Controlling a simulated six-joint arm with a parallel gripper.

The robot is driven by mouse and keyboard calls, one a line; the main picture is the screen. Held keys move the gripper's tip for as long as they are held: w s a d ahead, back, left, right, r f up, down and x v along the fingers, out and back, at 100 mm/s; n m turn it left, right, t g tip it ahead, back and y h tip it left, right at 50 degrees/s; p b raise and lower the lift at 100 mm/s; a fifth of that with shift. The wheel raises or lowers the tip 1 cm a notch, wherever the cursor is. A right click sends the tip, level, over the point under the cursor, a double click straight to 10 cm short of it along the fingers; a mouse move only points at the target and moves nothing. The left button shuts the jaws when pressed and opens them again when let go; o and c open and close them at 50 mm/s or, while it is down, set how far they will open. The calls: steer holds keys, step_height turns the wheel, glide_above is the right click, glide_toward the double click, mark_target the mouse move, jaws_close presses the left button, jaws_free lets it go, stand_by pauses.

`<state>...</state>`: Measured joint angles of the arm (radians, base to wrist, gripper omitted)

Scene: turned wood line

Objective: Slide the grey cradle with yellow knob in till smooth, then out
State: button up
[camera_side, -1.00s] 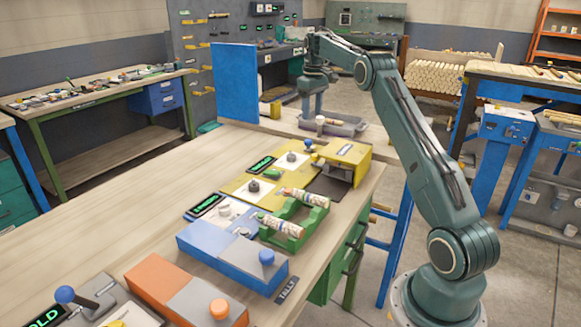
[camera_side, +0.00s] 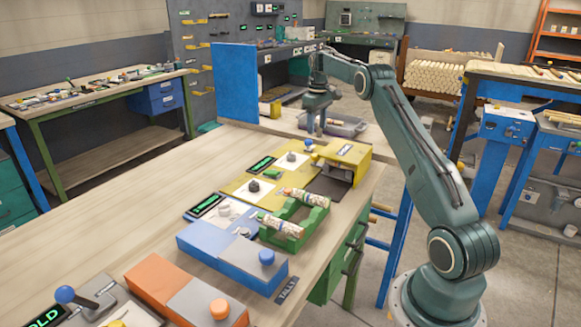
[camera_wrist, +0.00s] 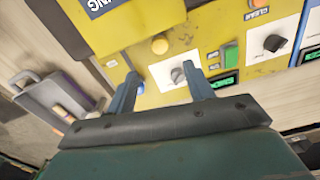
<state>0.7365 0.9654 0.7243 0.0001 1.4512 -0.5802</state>
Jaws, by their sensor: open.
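A yellow knob (camera_side: 117,323) shows at the bottom edge of the side view, cut off by the frame. I cannot tell whether it sits on a grey cradle. My gripper (camera_side: 317,132) hangs pointing down at the far end of the bench, well away from that knob. In the wrist view my gripper (camera_wrist: 158,70) has its two blue fingers apart with nothing held between them. No grey cradle is clear in the wrist view.
A yellow machine (camera_side: 345,153), a green stand (camera_side: 294,217) with printed cylinders, a blue box (camera_side: 215,252) with a blue knob and an orange box (camera_side: 160,287) with a grey part and orange knob line the bench. A grey tray (camera_side: 350,130) lies behind.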

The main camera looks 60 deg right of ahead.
mark_target(315, 155)
step_height(315, 155, down, 10)
steer(key=shift+f, duration=0.25)
stand_by(0.3)
steer(key=shift+c, duration=0.4)
jaws_close()
